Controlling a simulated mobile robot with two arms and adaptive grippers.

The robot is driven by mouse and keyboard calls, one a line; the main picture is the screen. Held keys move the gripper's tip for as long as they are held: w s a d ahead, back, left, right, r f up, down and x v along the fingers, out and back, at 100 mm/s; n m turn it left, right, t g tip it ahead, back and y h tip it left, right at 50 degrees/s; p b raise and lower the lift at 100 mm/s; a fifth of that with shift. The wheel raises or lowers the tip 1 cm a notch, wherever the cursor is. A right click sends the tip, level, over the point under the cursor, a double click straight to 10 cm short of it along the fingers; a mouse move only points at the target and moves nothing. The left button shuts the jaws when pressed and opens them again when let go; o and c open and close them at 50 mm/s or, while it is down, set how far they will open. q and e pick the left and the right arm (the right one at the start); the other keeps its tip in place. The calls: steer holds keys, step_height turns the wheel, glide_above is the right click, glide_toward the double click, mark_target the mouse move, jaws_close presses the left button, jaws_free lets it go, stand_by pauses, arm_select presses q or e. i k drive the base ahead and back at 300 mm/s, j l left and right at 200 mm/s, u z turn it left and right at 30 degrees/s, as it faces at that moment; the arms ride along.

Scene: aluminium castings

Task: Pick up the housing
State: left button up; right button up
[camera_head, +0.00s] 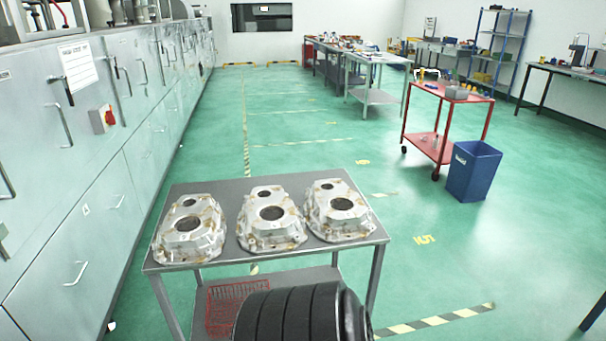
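Three pale metal housings with brownish patches and round openings stand in a row on the top of a grey table. The left housing (190,229) is near the table's left edge. The middle housing (271,221) is close to the right housing (339,211), which is near the right edge. The grey table (222,188) has bare strips between and behind the housings. Neither of my grippers is in view, and nothing touches the housings from above.
A red wire basket (232,306) sits on the table's lower shelf, which is partly hidden. Grey cabinets (90,150) line the left side. A red cart (445,125) and a blue bin (473,171) stand at the right. The green floor (300,140) behind the table is open.

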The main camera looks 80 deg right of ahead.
mark_target(269, 210)
steer(key=z, duration=2.45)
